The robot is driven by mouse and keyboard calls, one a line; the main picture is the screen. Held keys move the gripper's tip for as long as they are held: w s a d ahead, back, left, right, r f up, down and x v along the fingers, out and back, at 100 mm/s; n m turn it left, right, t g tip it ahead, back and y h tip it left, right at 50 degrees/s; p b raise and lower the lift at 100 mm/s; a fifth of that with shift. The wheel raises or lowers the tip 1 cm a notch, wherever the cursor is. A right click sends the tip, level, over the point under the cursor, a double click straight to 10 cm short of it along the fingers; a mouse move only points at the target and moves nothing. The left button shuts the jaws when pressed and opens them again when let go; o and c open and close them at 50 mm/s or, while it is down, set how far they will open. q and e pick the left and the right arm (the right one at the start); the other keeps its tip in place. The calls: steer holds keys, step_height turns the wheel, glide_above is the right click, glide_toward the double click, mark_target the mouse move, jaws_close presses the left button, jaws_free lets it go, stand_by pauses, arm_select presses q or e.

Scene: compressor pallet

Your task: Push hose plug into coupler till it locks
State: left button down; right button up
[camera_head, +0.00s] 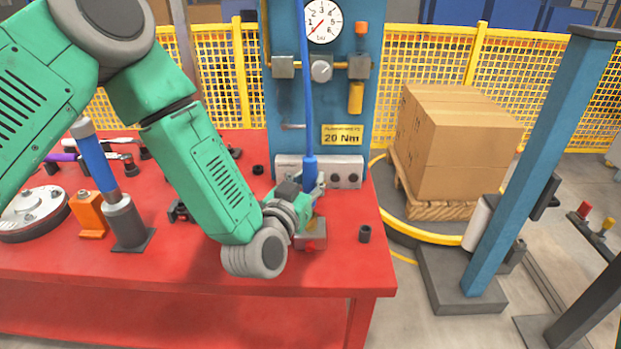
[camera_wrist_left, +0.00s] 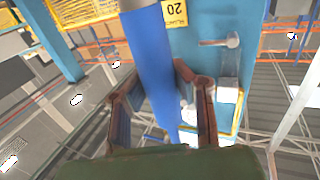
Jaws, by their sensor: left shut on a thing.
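A blue hose (camera_head: 308,90) hangs down in front of the blue panel (camera_head: 350,105), with a thicker blue sleeve (camera_head: 310,166) at its lower end. My left gripper (camera_head: 314,190) is shut on this lower hose end, in front of a grey block with dark round ports (camera_head: 346,172). In the left wrist view the hose (camera_wrist_left: 150,55) runs between the two fingers of the gripper (camera_wrist_left: 160,85). The plug's tip is hidden by the gripper, and I cannot tell whether it touches a coupler. My right gripper is not in view.
A red bench (camera_head: 160,290) carries a small grey box with a red part (camera_head: 312,238), a dark cylinder (camera_head: 364,233), an orange block (camera_head: 90,214) and a blue-grey post (camera_head: 125,220). A carton (camera_head: 455,140) on a pallet and a blue post (camera_head: 535,165) stand right.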

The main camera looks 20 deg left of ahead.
arm_select(q)
steer(key=shift+f+b, duration=0.85)
steer(key=shift+f, duration=0.35)
steer(key=c, duration=1.3)
jaws_free()
steer(key=shift+s, duration=0.15)
